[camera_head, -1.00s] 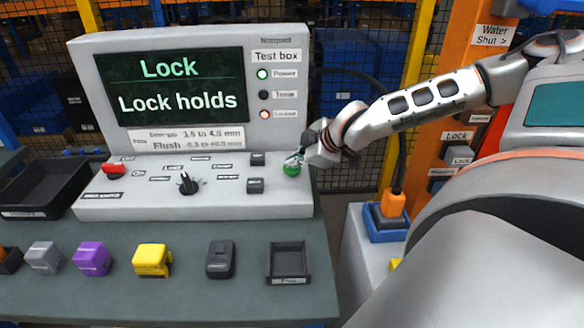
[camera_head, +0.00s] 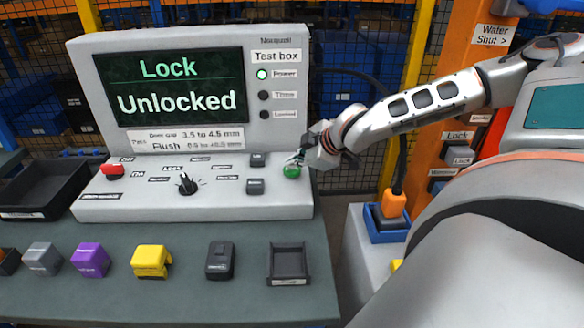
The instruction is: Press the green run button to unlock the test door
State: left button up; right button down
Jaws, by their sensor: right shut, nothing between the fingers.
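The green run button (camera_head: 291,171) sits at the right end of the test box's sloping panel (camera_head: 225,203). My right gripper (camera_head: 298,158) is shut and empty, its fingertips just at the top of the button; whether they touch it I cannot tell. The test box screen (camera_head: 172,89) reads "Lock" and "Unlocked". The green power lamp (camera_head: 263,74) is lit, and the two lamps below it, the lowest one (camera_head: 264,114) included, are dark. The test door itself cannot be made out. My left gripper is not in view.
On the panel are a red switch (camera_head: 113,170) and a black knob (camera_head: 186,183). Along the bench front stand a purple block (camera_head: 91,259), a yellow block (camera_head: 151,261), a dark grey block (camera_head: 220,260) and a small black tray (camera_head: 289,264). A larger black tray (camera_head: 40,190) lies at left.

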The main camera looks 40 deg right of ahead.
aim_at(294, 170)
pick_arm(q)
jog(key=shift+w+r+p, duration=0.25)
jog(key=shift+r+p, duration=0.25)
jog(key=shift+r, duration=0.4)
pick_arm(e)
jog(key=shift+r, duration=0.85)
jog(key=shift+r, duration=0.1)
jog(key=shift+r+p, duration=0.5)
jog(key=shift+r, duration=0.1)
notch_tip(294, 170, up, 2)
jog(key=shift+r+p, duration=0.2)
jog(key=shift+p, duration=0.7)
jog(key=shift+r+p, duration=0.5)
jog(key=shift+r, duration=0.2)
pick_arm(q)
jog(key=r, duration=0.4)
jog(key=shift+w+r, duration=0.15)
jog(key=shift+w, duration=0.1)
